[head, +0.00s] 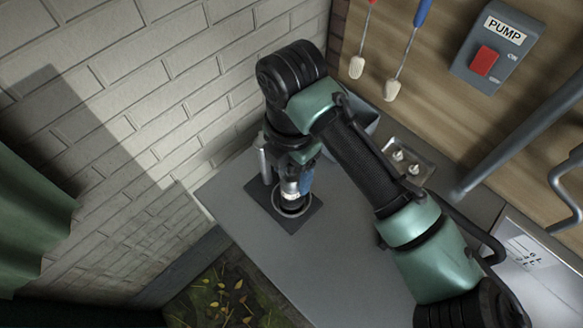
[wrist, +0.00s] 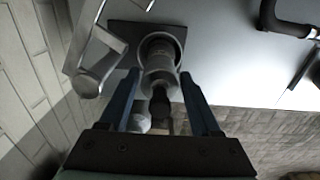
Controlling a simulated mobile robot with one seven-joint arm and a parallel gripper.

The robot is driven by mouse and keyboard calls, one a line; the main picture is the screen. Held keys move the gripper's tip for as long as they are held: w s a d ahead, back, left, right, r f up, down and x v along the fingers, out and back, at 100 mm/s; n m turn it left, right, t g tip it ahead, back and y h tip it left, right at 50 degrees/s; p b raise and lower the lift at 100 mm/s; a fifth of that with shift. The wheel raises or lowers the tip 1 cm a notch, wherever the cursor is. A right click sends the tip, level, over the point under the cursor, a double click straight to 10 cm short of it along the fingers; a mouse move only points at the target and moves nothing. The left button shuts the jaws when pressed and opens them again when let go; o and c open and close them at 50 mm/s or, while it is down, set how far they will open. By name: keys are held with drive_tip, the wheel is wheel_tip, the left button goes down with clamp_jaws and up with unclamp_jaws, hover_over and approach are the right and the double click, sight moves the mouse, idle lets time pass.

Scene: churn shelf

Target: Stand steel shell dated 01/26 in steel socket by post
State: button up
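The steel shell (wrist: 158,80) is a grey cylinder with a dark knob at its near end; no date is legible on it. Its far end sits inside the round steel socket (wrist: 177,46) on a dark square plate. In the head view, the shell (head: 290,188) shows below my wrist, over the socket ring (head: 280,209), looking about upright. The steel post (wrist: 92,82) stands beside the socket. My gripper (wrist: 160,75) has its blue fingers on either side of the shell, with a narrow gap visible on both sides. How deep the shell sits is hidden.
The grey bench (head: 340,240) is mostly clear in front of the plate (head: 258,191). A brick wall rises at the left. A small tray with metal pieces (head: 410,158), a grey bin (head: 362,119) and a pump switch box (head: 494,48) are on the right.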

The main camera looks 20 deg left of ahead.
drive_tip(key=shift+o, duration=1)
wheel_tip(320, 180, up, 12)
drive_tip(key=shift+r+p, duration=0.2)
drive_tip(key=shift+p, duration=0.1)
